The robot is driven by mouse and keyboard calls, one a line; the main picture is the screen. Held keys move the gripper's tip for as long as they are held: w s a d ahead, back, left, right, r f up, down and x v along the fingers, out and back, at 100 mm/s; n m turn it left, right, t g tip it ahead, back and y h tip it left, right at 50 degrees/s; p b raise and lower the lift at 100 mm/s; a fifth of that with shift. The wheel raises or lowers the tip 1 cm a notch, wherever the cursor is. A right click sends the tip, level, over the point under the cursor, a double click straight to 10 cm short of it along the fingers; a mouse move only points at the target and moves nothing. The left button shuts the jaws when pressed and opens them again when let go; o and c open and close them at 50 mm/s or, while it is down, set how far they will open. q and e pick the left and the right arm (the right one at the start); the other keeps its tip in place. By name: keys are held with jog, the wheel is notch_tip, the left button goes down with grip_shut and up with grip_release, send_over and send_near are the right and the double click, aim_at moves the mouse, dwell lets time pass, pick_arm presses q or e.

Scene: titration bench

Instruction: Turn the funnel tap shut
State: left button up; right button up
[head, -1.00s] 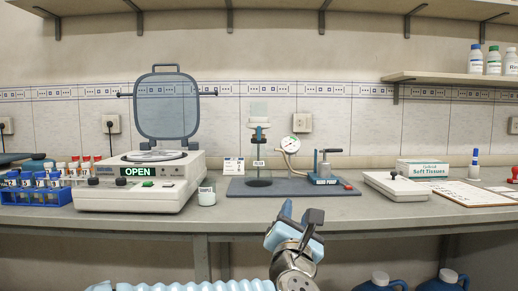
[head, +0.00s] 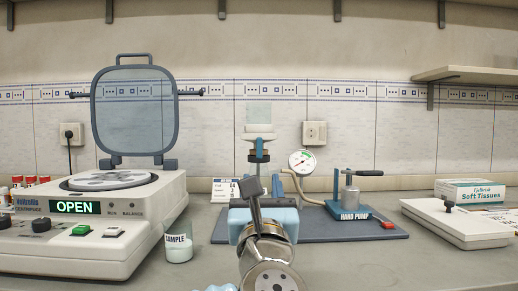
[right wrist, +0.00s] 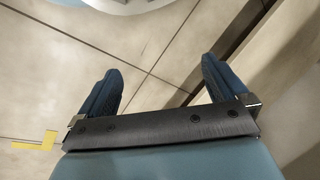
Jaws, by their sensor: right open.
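The funnel (head: 260,129) stands upright at the back of the dark board in the head view, with its pale rim on top. A blue upright piece (head: 259,148), which looks like the tap handle, shows at its front just below the rim. My left gripper (head: 265,188) is in front of the funnel and lower in the picture, pointing towards it and hiding its lower part. Its finger gap is not clear, and no contact with the tap is visible. My right gripper (right wrist: 158,85) is open and empty in the right wrist view, over pale tiles.
A dark board (head: 320,226) carries a hand pump (head: 350,198) and a gauge (head: 302,161) with a hose. A centrifuge (head: 90,225) with raised lid and a sample jar (head: 178,247) stand left. A flat white device (head: 460,221) and tissue box (head: 470,192) are right.

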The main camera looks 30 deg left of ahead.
aim_at(259, 148)
pick_arm(q)
jog(key=p+x, duration=0.3)
jog(key=x, duration=1.1)
jog(key=shift+p, duration=0.4)
jog(key=shift+s, duration=0.1)
jog(key=shift+c, duration=0.3)
grip_shut()
